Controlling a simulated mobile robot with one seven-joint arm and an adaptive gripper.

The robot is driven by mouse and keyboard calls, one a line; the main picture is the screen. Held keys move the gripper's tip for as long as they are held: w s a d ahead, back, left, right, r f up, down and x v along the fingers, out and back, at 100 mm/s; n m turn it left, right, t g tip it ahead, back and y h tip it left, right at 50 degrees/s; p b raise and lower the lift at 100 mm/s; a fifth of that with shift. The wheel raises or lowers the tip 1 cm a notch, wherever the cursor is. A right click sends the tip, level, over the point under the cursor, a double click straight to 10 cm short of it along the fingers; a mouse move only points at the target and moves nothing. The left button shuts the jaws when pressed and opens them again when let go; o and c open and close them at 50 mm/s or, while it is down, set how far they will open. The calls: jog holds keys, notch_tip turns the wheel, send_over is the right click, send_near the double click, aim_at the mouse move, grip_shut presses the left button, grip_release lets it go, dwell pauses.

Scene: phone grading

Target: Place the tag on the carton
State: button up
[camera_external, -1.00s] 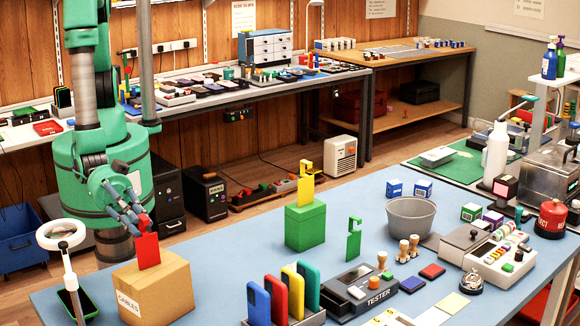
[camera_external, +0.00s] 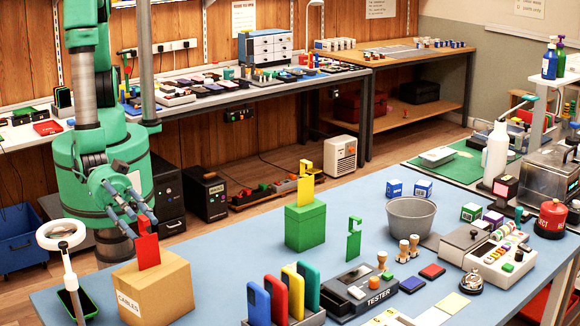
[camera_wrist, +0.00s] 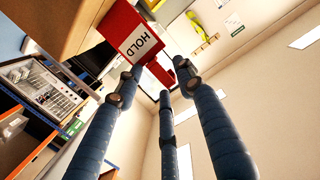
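The red tag (camera_external: 148,251) stands upright on top of the brown carton (camera_external: 165,291) marked CABLES, at the front left of the blue table. In the wrist view the tag (camera_wrist: 133,35) reads HOLD, and its lower edge meets the carton (camera_wrist: 75,22). My gripper (camera_external: 138,211) is just above and left of the tag, by its upper hook. In the wrist view the fingers of my gripper (camera_wrist: 155,78) are spread, with the tag's top part close to their tips. They look open and clear of it, though slight contact is hard to rule out.
A ring lamp (camera_external: 62,236) and a dark phone (camera_external: 80,303) are left of the carton. A rack of coloured phones (camera_external: 278,295) stands to its right. A green box (camera_external: 305,226) with a yellow tag and a tester (camera_external: 362,289) with a green tag stand farther right.

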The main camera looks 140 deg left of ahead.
jog(key=s+r, duration=0.1)
jog(key=s, duration=1.1)
jog(key=shift+a+r+p, duration=0.15)
jog(key=shift+r+p, duration=0.05)
jog(key=shift+p, duration=0.1)
jog(key=shift+w+r, duration=0.1)
jog(key=shift+w, duration=0.05)
jog(key=s+a+r+g+h, duration=0.1)
jog(key=a+r+g, duration=0.15)
jog(key=r, duration=0.55)
jog(key=a+r+g+h, duration=0.1)
jog(key=a+r+g, duration=0.15)
jog(key=r, duration=0.55)
jog(key=s+a+r+g+y, duration=0.1)
jog(key=s+a+r+g, duration=0.2)
jog(key=s, duration=0.9)
jog(key=s+a+r+g+y, duration=0.1)
jog(key=s+a+r+g, duration=0.2)
jog(key=s+a+r, duration=0.4)
jog(key=s+a, duration=0.3)
jog(key=s, duration=0.3)
jog(key=shift+s+r, duration=0.25)
jog(key=shift+r, duration=0.1)
jog(key=shift+a, duration=0.1)
